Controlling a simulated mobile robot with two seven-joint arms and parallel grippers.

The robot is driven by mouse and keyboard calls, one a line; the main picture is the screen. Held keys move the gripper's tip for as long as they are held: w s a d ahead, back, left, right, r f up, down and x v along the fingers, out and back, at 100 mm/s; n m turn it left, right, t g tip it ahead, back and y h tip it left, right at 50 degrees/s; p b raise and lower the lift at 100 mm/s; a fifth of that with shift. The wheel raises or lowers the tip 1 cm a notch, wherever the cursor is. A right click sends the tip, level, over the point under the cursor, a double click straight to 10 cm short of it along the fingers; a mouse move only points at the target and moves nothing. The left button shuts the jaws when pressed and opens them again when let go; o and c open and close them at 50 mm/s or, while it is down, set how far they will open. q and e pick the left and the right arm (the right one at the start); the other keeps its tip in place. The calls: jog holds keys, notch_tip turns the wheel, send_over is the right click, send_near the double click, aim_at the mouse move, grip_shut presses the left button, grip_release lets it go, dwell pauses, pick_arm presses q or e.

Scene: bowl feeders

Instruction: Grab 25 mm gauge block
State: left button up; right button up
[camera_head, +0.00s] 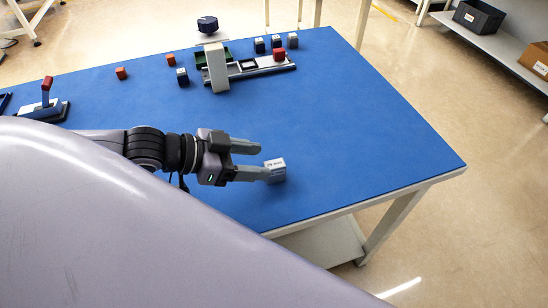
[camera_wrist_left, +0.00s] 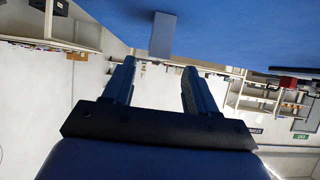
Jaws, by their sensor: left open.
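The gauge block (camera_head: 275,170) is a small light grey block with dark printing on its top, too small to read surely. It stands on the blue table near the front edge. My left gripper (camera_head: 261,161) comes in from the left and is open, its fingertips just left of the block. In the left wrist view the grey block (camera_wrist_left: 163,35) is just beyond the fingertips of my open gripper (camera_wrist_left: 158,64), with nothing between the fingers. I cannot tell in the head view whether one fingertip touches the block. My right gripper is not in view.
The blue table (camera_head: 350,130) is clear around the block. At the back are a grey fixture with a dark knob (camera_head: 207,24), a red block (camera_head: 280,54) and several dark blocks.

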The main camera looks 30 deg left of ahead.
aim_at(273, 165)
pick_arm(q)
jog(key=shift+b+x, duration=0.45)
jog(key=shift+x, duration=3.1)
jog(key=shift+s, duration=0.15)
grip_shut()
